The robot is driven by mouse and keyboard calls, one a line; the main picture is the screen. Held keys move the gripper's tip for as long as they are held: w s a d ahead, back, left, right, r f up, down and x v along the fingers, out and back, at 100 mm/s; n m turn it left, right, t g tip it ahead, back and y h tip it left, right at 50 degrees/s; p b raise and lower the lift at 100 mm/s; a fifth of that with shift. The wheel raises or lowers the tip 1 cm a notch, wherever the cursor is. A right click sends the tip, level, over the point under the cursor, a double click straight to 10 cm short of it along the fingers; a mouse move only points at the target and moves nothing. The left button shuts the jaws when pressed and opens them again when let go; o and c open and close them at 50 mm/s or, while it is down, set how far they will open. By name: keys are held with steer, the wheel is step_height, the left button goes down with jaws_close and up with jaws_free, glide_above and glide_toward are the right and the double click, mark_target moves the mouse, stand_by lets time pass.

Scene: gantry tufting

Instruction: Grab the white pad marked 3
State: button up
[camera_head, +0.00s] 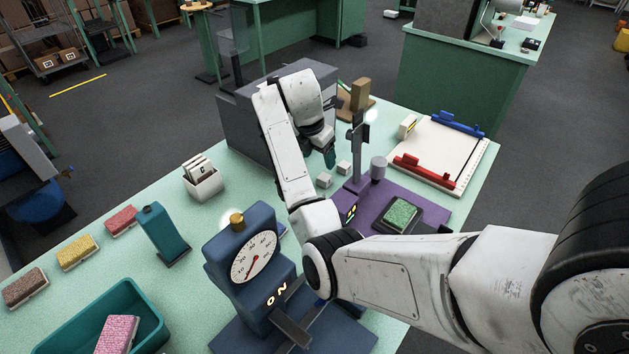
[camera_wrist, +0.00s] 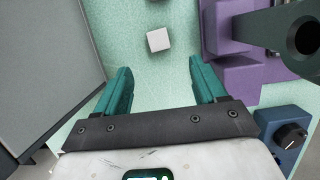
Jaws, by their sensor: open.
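Two small white blocks lie on the pale green bench, a nearer one (camera_head: 324,180) and a farther one (camera_head: 344,167). No 3 is readable on either, so I cannot tell which is the pad marked 3. In the wrist view one white block (camera_wrist: 159,40) lies beyond my fingertips, roughly centred between them, and a sliver of another shows at the top edge. My gripper (camera_wrist: 161,77) is open and empty, with teal fingers apart. In the head view my gripper (camera_head: 330,157) hangs close to the white blocks, partly hidden by my wrist.
A purple stand (camera_head: 374,197) with an upright post and green pad is right of the blocks. A large grey box (camera_wrist: 40,55) is close on the left. A blue dial gauge (camera_head: 250,262), teal tray (camera_head: 70,322) and white card holder (camera_head: 203,186) occupy the bench's left and front.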

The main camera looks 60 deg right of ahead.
mark_target(324, 177)
steer(key=p+x, duration=0.1)
steer(key=x, duration=0.9)
steer(key=shift+w+d+f, duration=0.1)
steer(key=shift+c, duration=0.4)
steer(key=c, duration=1.1)
